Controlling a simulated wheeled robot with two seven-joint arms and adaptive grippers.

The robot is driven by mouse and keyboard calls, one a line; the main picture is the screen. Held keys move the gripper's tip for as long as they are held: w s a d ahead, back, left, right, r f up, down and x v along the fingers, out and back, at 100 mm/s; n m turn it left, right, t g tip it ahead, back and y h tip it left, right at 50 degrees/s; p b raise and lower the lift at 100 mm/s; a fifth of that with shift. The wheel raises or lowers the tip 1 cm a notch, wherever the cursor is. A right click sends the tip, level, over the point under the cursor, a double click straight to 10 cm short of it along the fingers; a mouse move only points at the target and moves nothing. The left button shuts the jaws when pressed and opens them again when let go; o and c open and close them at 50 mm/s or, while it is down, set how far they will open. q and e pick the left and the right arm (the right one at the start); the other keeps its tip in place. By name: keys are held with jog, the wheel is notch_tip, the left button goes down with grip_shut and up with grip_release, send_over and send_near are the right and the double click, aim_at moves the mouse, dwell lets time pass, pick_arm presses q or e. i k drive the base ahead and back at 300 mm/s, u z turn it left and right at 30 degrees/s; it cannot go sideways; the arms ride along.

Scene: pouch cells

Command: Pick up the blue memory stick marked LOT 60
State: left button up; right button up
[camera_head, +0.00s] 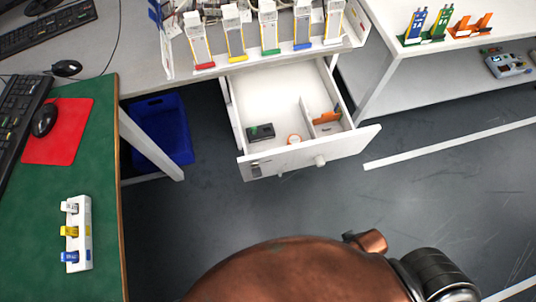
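A blue memory stick (69,257) sits in the front slot of a white holder (85,215) on the green-topped table at the left. Its marking is too small to read. A yellow stick (69,231) sits in the middle slot and a white stick (69,207) in the rear slot. Neither of my grippers shows. Only a copper-coloured part of my body and a dark, ridged joint fill the bottom edge.
A mouse on a red pad (75,145) and a keyboard lie behind the holder. An open white drawer (258,90) juts from the workbench. A blue bin (160,130) stands beneath the bench. A shelf unit (460,70) is at right. The middle floor is clear.

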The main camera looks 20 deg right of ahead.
aim_at(71, 256)
jog(key=u, duration=0.15)
jog(key=k, duration=0.25)
jog(key=z, duration=2.55)
jog(key=i, duration=0.8)
jog(key=u, duration=4.15)
jog(key=i, duration=0.5)
jog(key=u, duration=0.05)
